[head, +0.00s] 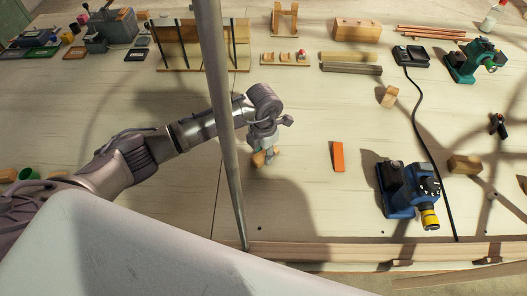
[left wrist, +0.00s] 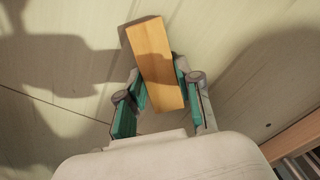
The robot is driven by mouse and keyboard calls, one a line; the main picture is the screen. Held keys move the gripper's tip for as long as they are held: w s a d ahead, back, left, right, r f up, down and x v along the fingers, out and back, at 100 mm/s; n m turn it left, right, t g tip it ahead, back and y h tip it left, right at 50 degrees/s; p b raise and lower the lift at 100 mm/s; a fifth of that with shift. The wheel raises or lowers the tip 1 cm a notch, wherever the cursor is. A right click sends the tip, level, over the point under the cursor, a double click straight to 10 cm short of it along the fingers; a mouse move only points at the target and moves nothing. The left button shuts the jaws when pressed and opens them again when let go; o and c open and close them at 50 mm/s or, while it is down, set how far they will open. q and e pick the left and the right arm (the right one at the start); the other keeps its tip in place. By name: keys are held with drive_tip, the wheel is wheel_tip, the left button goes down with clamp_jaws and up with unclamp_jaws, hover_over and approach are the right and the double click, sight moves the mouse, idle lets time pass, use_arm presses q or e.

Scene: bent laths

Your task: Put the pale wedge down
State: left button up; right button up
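The pale wedge (left wrist: 158,62), a light wooden block, sits between the green-padded fingers of my left gripper (left wrist: 160,86) in the left wrist view. The fingers press on both of its sides. In the head view my left gripper (head: 264,149) points down over the middle of the bench, and only a bit of the pale wedge (head: 258,158) shows past the fingers. I cannot tell whether the wedge touches the bench top. My right gripper is not in view.
An orange wedge (head: 338,157) lies to the right on the bench (head: 310,205). Beyond it are a blue tool (head: 402,190) with a yellow end, small wooden blocks (head: 389,96) and a black cable. A grey pole (head: 222,110) crosses the view. Bare bench surrounds the gripper.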

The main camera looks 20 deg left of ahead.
sight(263, 154)
use_arm(q)
drive_tip(key=o, duration=0.4)
drive_tip(key=shift+o, duration=0.2)
drive_tip(key=shift+r+p, duration=0.2)
drive_tip(key=shift+p, duration=0.1)
drive_tip(key=shift+r+b, duration=0.25)
drive_tip(key=shift+b, duration=0.05)
wheel_tip(263, 154, up, 11)
drive_tip(key=b, duration=0.3)
drive_tip(key=shift+r, duration=0.2)
